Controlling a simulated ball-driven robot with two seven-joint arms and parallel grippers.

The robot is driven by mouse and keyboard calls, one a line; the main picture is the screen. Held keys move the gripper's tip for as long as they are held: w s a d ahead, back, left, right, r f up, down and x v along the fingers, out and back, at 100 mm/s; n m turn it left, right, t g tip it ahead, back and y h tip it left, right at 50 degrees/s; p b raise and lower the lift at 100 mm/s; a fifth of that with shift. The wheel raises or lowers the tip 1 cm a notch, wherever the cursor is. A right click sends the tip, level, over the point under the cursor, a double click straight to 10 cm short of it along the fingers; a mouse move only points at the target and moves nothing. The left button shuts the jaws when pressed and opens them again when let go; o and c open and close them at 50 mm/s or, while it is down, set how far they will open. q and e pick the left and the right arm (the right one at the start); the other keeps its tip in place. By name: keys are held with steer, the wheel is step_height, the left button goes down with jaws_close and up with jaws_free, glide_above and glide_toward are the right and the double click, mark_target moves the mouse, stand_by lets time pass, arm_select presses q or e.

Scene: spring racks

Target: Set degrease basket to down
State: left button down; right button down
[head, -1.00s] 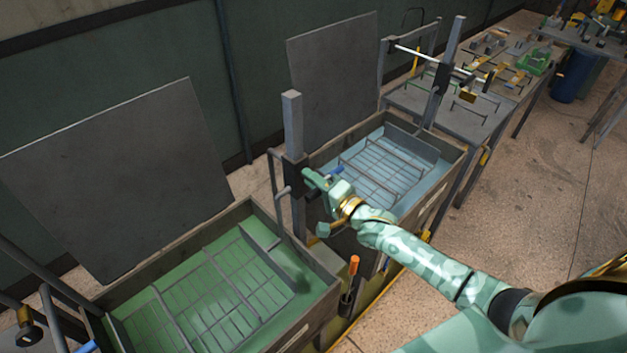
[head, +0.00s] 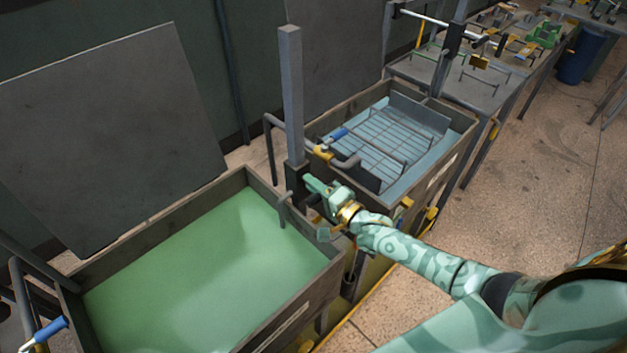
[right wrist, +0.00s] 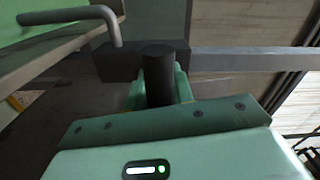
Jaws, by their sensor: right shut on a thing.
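The left tank (head: 320,272) holds green liquid (head: 205,265) with an unbroken surface; no basket shows in it. A grey post (head: 291,90) stands at its far right corner. A dark slider block (head: 296,176) sits low on the post, and a bent rod (head: 284,205) runs from it over the tank edge. My right gripper (head: 311,186) is shut on the black handle (right wrist: 158,65) of this block. In the right wrist view the handle stands between the jaws, beside the block (right wrist: 115,62). My left gripper is not in view.
A second tank (head: 455,150) with bluish liquid and a wire basket (head: 385,145) near its surface stands to the right. A blue-handled valve (head: 338,133) sits at its near left. A blue handle (head: 50,330) is at the bottom left. Open floor (head: 530,190) lies right.

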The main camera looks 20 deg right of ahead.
steer(key=shift+s+f, duration=0.25)
steer(key=shift+f, duration=0.3)
steer(key=c, duration=1.4)
jaws_free()
steer(key=shift+o, duration=0.8)
steer(key=shift+w, duration=0.15)
steer(key=shift+r, duration=0.15)
steer(key=shift+s+r, duration=0.1)
steer(key=shift+s, duration=0.1)
steer(key=p+v, duration=0.1)
steer(key=v, duration=1.5)
steer(key=shift+d, duration=0.1)
